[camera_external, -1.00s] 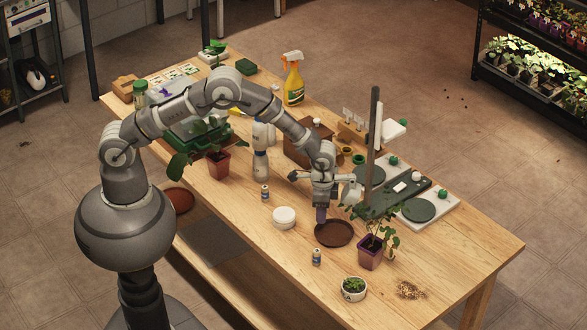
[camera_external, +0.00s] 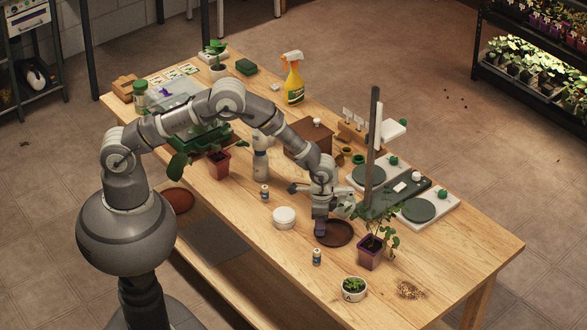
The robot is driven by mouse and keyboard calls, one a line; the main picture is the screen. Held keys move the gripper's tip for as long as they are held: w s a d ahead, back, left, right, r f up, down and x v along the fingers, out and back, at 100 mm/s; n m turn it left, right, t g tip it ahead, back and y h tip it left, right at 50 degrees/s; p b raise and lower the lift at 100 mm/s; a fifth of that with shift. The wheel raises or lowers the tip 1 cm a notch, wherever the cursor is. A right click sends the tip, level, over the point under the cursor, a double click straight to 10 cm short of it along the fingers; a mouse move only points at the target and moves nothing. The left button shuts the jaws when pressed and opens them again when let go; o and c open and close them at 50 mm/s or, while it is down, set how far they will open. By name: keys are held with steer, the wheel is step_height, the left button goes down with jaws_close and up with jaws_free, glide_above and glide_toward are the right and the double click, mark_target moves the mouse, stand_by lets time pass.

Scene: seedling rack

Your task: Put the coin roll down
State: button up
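My gripper (camera_external: 321,212) points down over the left part of the dark brown saucer (camera_external: 341,242). A small purplish roll (camera_external: 320,228), which I take as the coin roll, is upright below my gripper, between its fingers. The fingers are small here, but they look shut on the roll. The roll's lower end is at the saucer's left rim in the picture; I cannot tell whether it touches the saucer or the table.
A potted plant (camera_external: 370,250) stands close right of the saucer. A white round tin (camera_external: 284,217) is to its left, and a small bottle (camera_external: 316,257) in front. A balance scale (camera_external: 391,197) with a tall post stands behind. Bare wood lies front left (camera_external: 262,248).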

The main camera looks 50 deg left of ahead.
steer(key=shift+o, duration=0.9)
step_height(320, 180, up, 13)
steer(key=p, duration=0.4)
steer(key=shift+r, duration=0.15)
